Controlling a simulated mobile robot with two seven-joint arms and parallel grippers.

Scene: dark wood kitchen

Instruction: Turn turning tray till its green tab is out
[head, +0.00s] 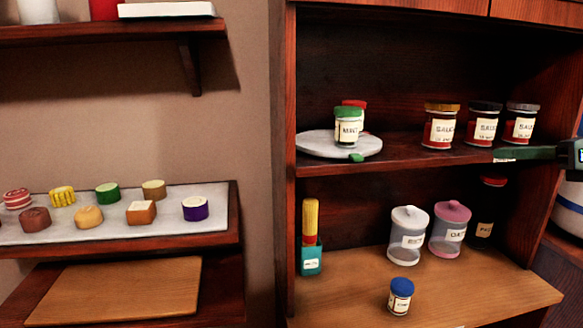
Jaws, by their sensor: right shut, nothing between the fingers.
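The turning tray (315,146) is a round pale grey disc on the upper shelf of the open cabinet, at its left end. Its green tab (356,157) shows at the front rim, a little right of the middle, facing out of the cabinet. A jar with a green lid (347,130) stands on the tray, with a red-lidded jar (354,103) partly hidden behind it. My right gripper (517,154) comes in from the right edge, shut and empty, at the shelf's front edge, well apart from the tray. My left gripper is not in view.
Three sauce jars (440,127) stand on the same shelf to the right; the shelf between them and the tray is clear. Below are canisters (408,236), a blue-lidded jar (400,297) and a teal holder (311,258). The cabinet's left side panel (285,180) stands close to the tray.

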